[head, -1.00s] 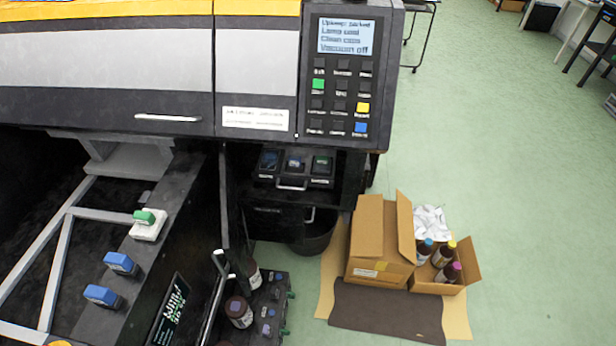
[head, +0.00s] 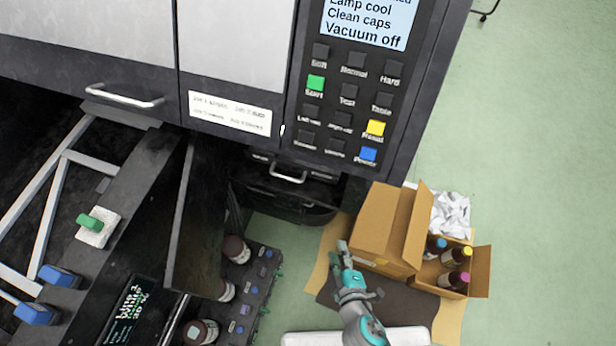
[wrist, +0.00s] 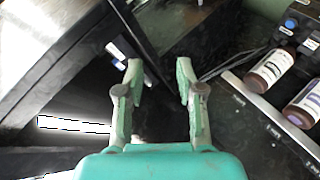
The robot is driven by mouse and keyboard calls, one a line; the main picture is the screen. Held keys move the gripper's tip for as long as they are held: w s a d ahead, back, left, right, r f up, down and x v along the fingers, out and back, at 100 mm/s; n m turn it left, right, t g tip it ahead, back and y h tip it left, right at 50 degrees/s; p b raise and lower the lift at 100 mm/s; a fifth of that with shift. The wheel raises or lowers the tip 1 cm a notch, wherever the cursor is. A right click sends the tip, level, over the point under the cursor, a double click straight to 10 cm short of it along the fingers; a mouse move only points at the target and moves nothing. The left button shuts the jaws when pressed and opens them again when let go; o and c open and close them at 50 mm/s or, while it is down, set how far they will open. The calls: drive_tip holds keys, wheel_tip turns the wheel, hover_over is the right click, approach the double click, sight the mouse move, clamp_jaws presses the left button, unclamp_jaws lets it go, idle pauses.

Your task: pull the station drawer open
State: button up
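The station drawer (head: 265,190) is a dark front with a pale bar handle (head: 288,177), under the printer's control panel in the head view. The panel's body hides much of its upper part. My gripper (head: 342,247) is below and to the right of the handle, apart from it, beside the cardboard box. In the wrist view my gripper (wrist: 157,72) has its two fingers spread with nothing between them. Dark surfaces lie beyond the fingers; I cannot tell the drawer handle for sure there.
A hinged dark panel (head: 195,225) stands left of the station. Several brown bottles (head: 236,250) stand on a dark rack (head: 262,275) below. An open carton (head: 480,270) with bottles and a closed-sided box (head: 385,230) sit to the right. Green floor is free farther right.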

drive_tip(key=w+a+n+t, duration=0.1)
drive_tip(key=w+a+n, duration=0.1)
drive_tip(key=w+a, duration=0.4)
drive_tip(key=n+t+h, duration=0.1)
drive_tip(key=n+t, duration=0.1)
approach(287, 177)
drive_tip(key=x, duration=1)
drive_tip(key=shift+f, duration=0.3)
clamp_jaws()
